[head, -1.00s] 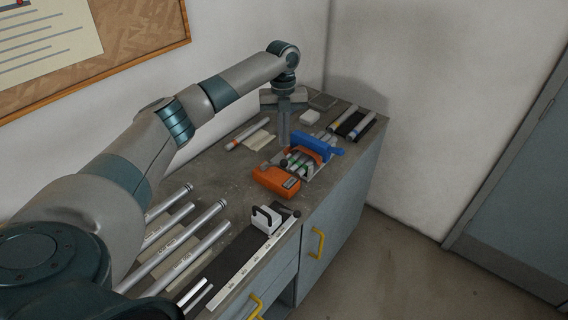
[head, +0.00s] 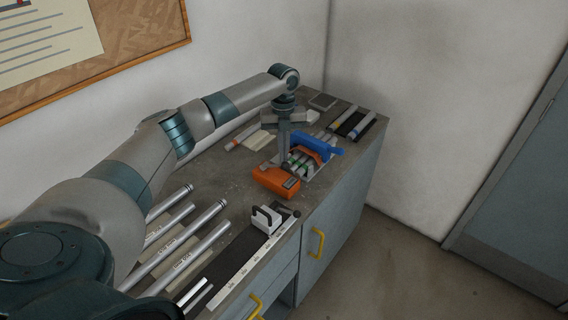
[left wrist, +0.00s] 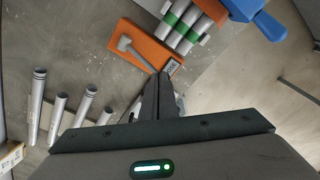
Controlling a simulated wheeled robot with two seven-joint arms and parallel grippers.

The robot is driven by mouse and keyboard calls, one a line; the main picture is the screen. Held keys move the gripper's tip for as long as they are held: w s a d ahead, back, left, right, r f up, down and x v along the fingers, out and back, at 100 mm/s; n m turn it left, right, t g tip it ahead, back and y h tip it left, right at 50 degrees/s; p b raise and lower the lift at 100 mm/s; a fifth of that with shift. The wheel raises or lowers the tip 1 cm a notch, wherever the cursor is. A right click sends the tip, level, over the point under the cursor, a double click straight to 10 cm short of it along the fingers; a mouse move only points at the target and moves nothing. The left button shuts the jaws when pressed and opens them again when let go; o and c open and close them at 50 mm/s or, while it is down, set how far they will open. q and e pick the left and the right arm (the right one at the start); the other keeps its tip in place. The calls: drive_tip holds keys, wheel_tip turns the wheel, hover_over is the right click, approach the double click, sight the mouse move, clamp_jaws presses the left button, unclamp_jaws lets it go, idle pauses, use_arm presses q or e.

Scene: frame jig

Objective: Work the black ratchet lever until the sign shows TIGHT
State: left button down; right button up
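The orange ratchet body (head: 272,181) sits near the front edge of the bench, with a small sign (head: 291,183) on it. In the left wrist view the sign (left wrist: 172,67) appears to read LOOSE. The dark lever (left wrist: 126,44) with a knobbed end lies across the orange body in that view; in the head view my gripper hides most of it. My left gripper (head: 285,163) points down just above the orange body. Its fingers (left wrist: 157,80) look closed together, close to the lever; contact cannot be told. My right gripper is out of view.
A blue clamp part (head: 318,146) stands behind the orange body, with banded tubes (head: 300,160) between. Several silver tubes (head: 200,245) lie at left. A white handled block (head: 266,218) stands by a ruler strip (head: 258,257) in front. Bare bench lies left of the orange body.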

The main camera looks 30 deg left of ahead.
use_arm(q)
drive_tip(key=shift+f, duration=0.15)
drive_tip(key=shift+f+b, duration=0.95)
drive_tip(key=shift+f, duration=0.9)
drive_tip(key=shift+r, duration=0.1)
drive_tip(key=shift+a, duration=0.1)
drive_tip(key=shift+w+a+r+b, duration=0.25)
drive_tip(key=shift+w+a+b, duration=0.2)
drive_tip(key=shift+w, duration=0.15)
drive_tip(key=shift+w+a+r+b, duration=0.2)
drive_tip(key=shift+w+a+b, duration=0.15)
drive_tip(key=shift+w, duration=0.2)
drive_tip(key=shift+r, duration=0.25)
